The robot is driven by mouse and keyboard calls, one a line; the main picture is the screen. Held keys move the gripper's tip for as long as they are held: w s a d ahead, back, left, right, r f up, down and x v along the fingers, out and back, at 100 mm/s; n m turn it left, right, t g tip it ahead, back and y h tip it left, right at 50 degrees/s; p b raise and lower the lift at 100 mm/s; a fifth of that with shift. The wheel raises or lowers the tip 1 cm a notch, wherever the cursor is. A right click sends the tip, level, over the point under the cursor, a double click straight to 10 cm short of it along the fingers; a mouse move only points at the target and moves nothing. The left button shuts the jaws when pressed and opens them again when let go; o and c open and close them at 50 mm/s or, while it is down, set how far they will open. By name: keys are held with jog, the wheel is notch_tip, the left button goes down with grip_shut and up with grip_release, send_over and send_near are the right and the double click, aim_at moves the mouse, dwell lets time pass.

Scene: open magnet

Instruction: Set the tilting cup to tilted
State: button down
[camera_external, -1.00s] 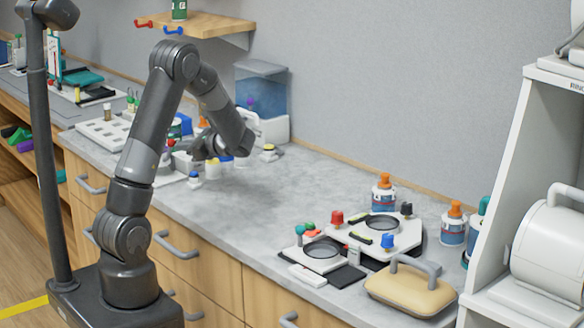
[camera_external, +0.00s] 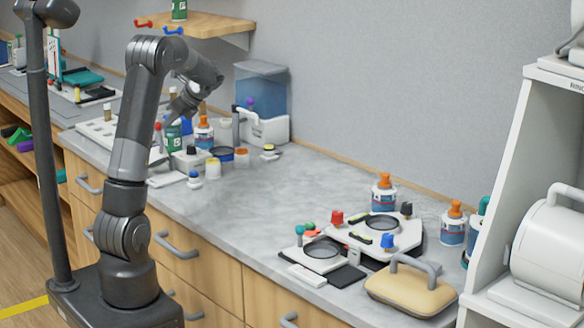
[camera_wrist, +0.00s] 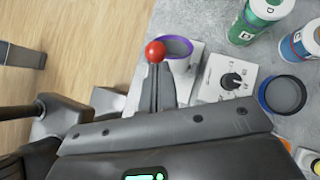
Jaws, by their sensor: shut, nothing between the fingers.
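A cup with a purple rim and grey inside (camera_wrist: 176,47) shows in the wrist view, on or against a pale base. I take it for the tilting cup; its lean is hard to judge. A red ball knob (camera_wrist: 155,51) shows at its left side, just beyond the fingertips in that picture. My gripper (camera_wrist: 156,70) is shut and empty beside the cup; whether it touches the knob or cup is unclear. In the external view, my gripper (camera_external: 180,108) points down over the back-left counter, and the red knob (camera_external: 157,126) shows there; the cup is mostly hidden.
A white box with a black dial (camera_wrist: 231,81) stands right of the cup. A green bottle (camera_wrist: 262,16) and a blue-rimmed dish (camera_wrist: 284,94) are close by. The counter's front edge is left of the cup in the wrist view. The counter's middle (camera_external: 285,190) is clear.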

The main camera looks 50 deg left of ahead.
jog(key=shift+a+r+h, duration=0.15)
jog(key=shift+a+h, duration=0.05)
jog(key=shift+a, duration=0.45)
jog(key=shift+a+r+h, duration=0.15)
jog(key=shift+a+h, duration=0.05)
jog(key=shift+a, duration=0.5)
jog(key=d+f+v, duration=0.1)
jog(key=v, duration=1.2)
jog(key=shift+w+d, duration=0.3)
jog(key=shift+w, duration=0.15)
jog(key=shift+d+f, duration=0.1)
jog(key=shift+f, duration=0.05)
